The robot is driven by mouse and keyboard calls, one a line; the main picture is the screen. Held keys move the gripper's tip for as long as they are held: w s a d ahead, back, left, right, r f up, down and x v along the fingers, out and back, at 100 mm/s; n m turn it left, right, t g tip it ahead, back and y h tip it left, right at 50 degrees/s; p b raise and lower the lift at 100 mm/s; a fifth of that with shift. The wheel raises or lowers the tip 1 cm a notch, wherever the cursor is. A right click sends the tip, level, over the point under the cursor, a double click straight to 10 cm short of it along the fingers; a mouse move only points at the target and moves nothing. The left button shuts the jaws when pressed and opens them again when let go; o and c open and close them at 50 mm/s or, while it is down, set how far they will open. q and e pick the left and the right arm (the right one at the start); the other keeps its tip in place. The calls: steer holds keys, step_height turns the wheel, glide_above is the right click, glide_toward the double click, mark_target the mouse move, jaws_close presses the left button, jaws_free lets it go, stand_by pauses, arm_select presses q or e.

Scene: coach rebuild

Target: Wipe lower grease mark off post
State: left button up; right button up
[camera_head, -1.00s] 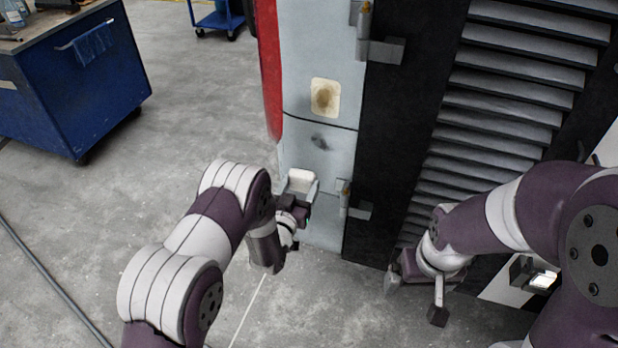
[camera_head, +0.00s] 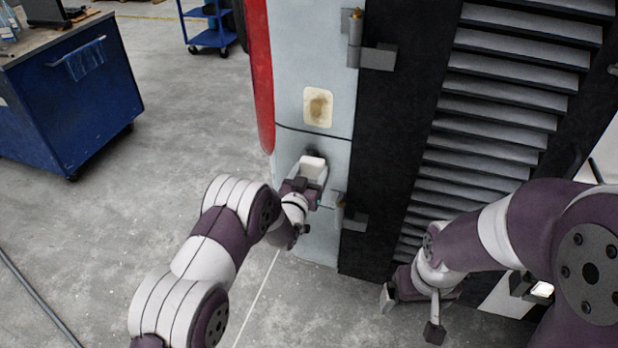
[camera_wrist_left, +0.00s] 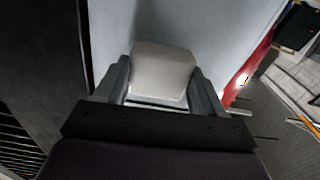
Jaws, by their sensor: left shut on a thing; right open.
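The post (camera_head: 318,60) is a pale grey upright panel in the middle of the head view. The lower grease mark (camera_head: 313,154) is a dark smudge below the panel's thin dark seam, mostly hidden behind my left gripper. My left gripper (camera_head: 309,176) is shut on a white block-like pad (camera_head: 313,164), which is at the post over the lower part of the mark. The left wrist view shows the pad (camera_wrist_left: 162,72) between the two fingers, against the pale panel; I cannot tell if it touches. My right gripper (camera_head: 411,315) is open and empty, low in front of the dark louvred panel.
A cream patch with a brown stain (camera_head: 318,107) is higher on the post. Brass-pinned hinges (camera_head: 354,38) and (camera_head: 340,212) stick out along its right edge. A blue cabinet (camera_head: 75,100) and a blue cart (camera_head: 209,38) stand left. Floor between is clear.

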mark_target(317, 140)
arm_select(q)
steer(key=shift+b+x, duration=0.95)
stand_by(0.4)
steer(key=shift+s+r+p, duration=0.1)
steer(key=shift+r+p, duration=0.85)
steer(key=shift+r, duration=0.85)
steer(key=shift+r+p, duration=0.6)
steer(key=shift+r, duration=1.1)
steer(key=shift+f+b, duration=0.1)
steer(key=shift+b, duration=0.3)
step_height(317, 140, down, 7)
steer(key=b, duration=0.7)
